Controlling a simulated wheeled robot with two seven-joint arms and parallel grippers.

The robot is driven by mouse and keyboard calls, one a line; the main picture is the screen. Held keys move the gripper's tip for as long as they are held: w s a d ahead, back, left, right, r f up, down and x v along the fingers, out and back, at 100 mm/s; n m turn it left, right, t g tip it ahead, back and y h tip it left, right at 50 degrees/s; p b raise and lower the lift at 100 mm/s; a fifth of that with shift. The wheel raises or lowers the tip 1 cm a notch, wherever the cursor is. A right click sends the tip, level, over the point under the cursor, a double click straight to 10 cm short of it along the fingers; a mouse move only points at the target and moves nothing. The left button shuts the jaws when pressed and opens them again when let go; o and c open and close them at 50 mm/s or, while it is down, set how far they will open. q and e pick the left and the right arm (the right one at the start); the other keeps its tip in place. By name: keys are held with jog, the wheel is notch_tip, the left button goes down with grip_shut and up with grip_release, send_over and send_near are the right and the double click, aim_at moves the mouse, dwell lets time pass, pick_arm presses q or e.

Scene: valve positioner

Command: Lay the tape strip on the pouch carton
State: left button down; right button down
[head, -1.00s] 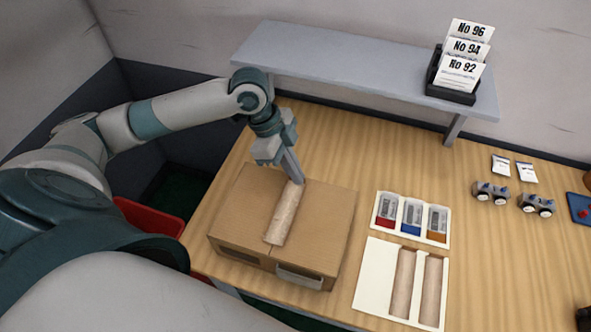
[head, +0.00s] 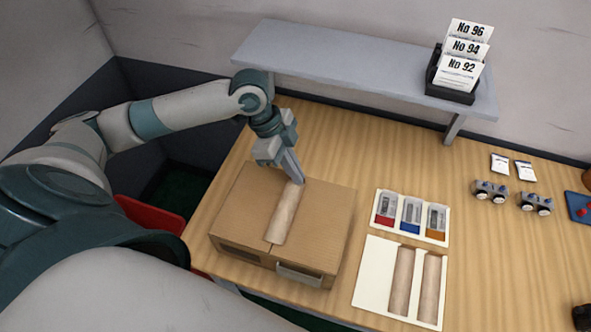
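The tape strip (head: 284,214), a tan-brown band, lies lengthwise along the top of the pouch carton (head: 237,209), over its middle seam. The exact contact at the fingertips is too small to see clearly. My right gripper is not in view.
A cream board (head: 373,284) with two more brown strips lies right of the carton. Behind it is a white tray (head: 412,240) with red, blue and orange compartments. A grey shelf (head: 340,64) carries a black card holder (head: 450,88). A red bin (head: 150,216) stands left, below the table.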

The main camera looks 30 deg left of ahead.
pick_arm(q)
jog(key=c, duration=2.5)
grip_release()
jog(key=o, duration=0.5)
jog(key=shift+r, duration=0.1)
jog(key=shift+a+r, duration=0.3)
jog(key=shift+r, duration=0.25)
jog(key=b+v, duration=0.3)
jog(key=v, duration=1.3)
jog(key=shift+s+a, duration=0.1)
